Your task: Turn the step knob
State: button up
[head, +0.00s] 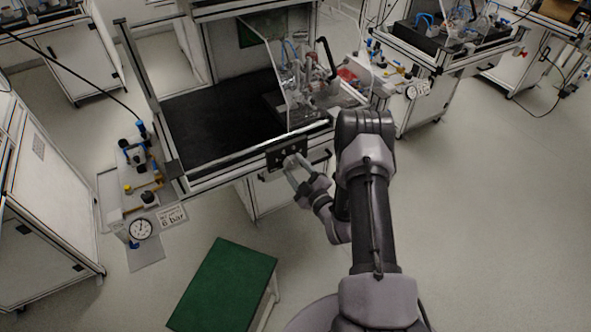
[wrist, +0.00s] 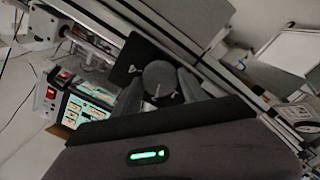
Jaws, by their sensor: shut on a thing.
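The step knob (wrist: 160,74) is a dark round knob between my gripper's two fingers in the wrist view. A light mark shows on its face. It sits by a black panel (wrist: 128,60), and this panel (head: 274,158) is on the front edge of the workbench in the head view. My gripper (head: 293,167) is at that panel and is shut on the knob, one finger on each side. In the head view my gripper hides the knob. The knob's exact setting is too small to read.
The workbench (head: 205,130) has a dark top, with a clear-shielded fixture at its right. A pressure gauge (head: 141,229) and valves are at its left. A green-topped step (head: 225,285) stands on the floor in front. The floor between is clear.

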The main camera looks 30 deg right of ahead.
dwell(0.4)
jog(key=o, duration=1.4)
jog(key=s+p, duration=0.1)
jog(key=s, duration=0.4)
jog(key=s+p, duration=0.1)
jog(key=s, duration=0.5)
jog(key=s+p, duration=0.1)
jog(key=s, duration=0.5)
jog(key=shift+s+d, duration=0.25)
jog(key=shift+d, duration=0.05)
